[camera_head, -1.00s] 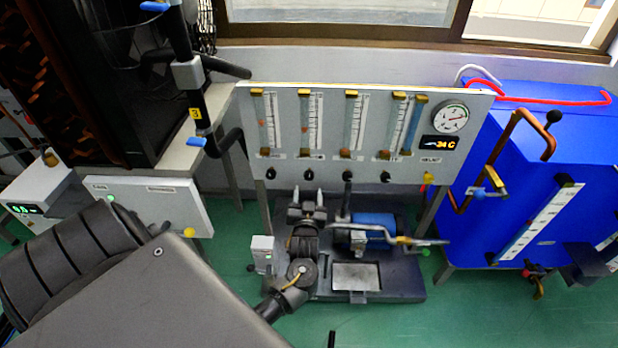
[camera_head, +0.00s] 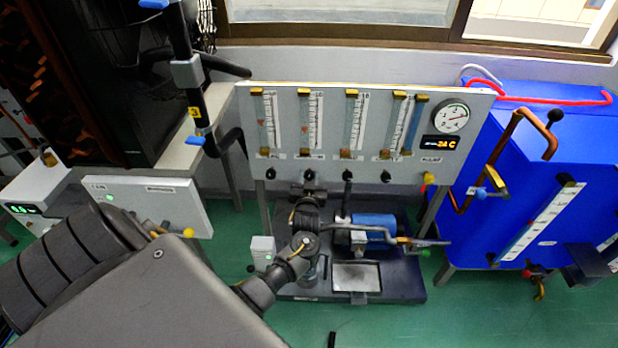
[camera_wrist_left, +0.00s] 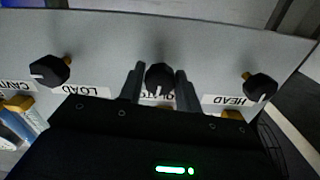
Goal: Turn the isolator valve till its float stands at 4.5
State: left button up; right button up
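The isolator valve is a black knob (camera_head: 309,175), second from the left under the flowmeter panel. In the left wrist view the knob (camera_wrist_left: 160,76) has its white mark pointing down the picture, and the label behind it is partly hidden. My left gripper (camera_head: 308,187) is at this knob from below. In the wrist view its fingers stand on either side of the knob, close to it and seemingly open.
The load knob (camera_wrist_left: 50,71) and head knob (camera_wrist_left: 260,87) flank the isolator knob with clear space between. A blue pump (camera_head: 372,228) stands on the dark base below the panel. A blue cabinet (camera_head: 545,200) with pipes is at the right.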

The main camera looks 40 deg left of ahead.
pick_arm(q)
jog(key=c, duration=0.5)
jog(key=shift+n, duration=0.3)
pick_arm(e)
jog(key=shift+r, duration=0.1)
pick_arm(q)
jog(key=o, duration=0.9)
jog(key=shift+o, duration=0.3)
pick_arm(e)
jog(key=shift+s+d+f, duration=0.1)
jog(key=shift+s+f, duration=0.2)
jog(key=shift+f, duration=0.1)
pick_arm(q)
jog(key=shift+s+d, duration=0.1)
pick_arm(e)
jog(key=shift+d, duration=0.1)
